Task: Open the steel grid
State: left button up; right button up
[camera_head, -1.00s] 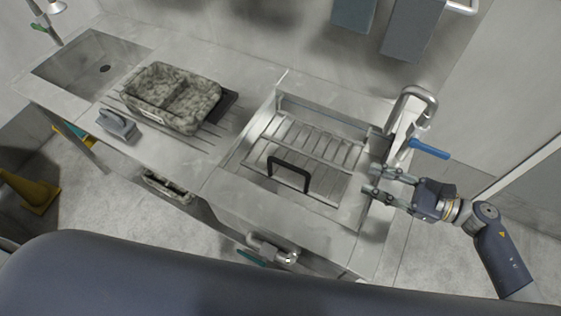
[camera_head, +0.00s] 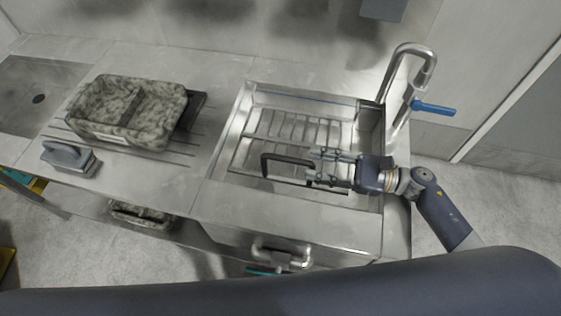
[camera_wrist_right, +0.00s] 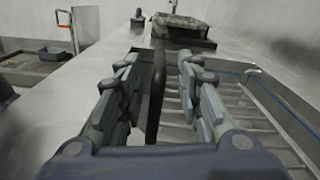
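The steel grid (camera_head: 300,127) lies in the square sink basin, with a black handle (camera_head: 265,163) standing up on its near side. It also shows in the right wrist view (camera_wrist_right: 255,115). My right gripper (camera_head: 312,166) is over the basin, its open fingers pointing left at the handle. In the right wrist view the black handle (camera_wrist_right: 156,92) stands upright between the two spread fingers, apart from both. My left gripper is not in view.
A blue-levered faucet (camera_head: 432,107) stands at the basin's back right. A mottled tray (camera_head: 128,112) and a grey brush-like tool (camera_head: 68,157) sit on the counter to the left. The metal counter (camera_head: 205,180) between them and the basin is clear.

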aim_at(269, 156)
jog(key=shift+w+a, duration=0.1)
jog(key=shift+a, duration=0.2)
jog(key=p+x, duration=0.2)
jog(key=x, duration=0.3)
jog(key=shift+w+a, duration=0.15)
jog(key=shift+a, duration=0.2)
jog(key=shift+w+a+f+p, duration=0.1)
jog(key=shift+w+a+p, duration=0.05)
jog(key=shift+a+p, duration=0.3)
grip_shut()
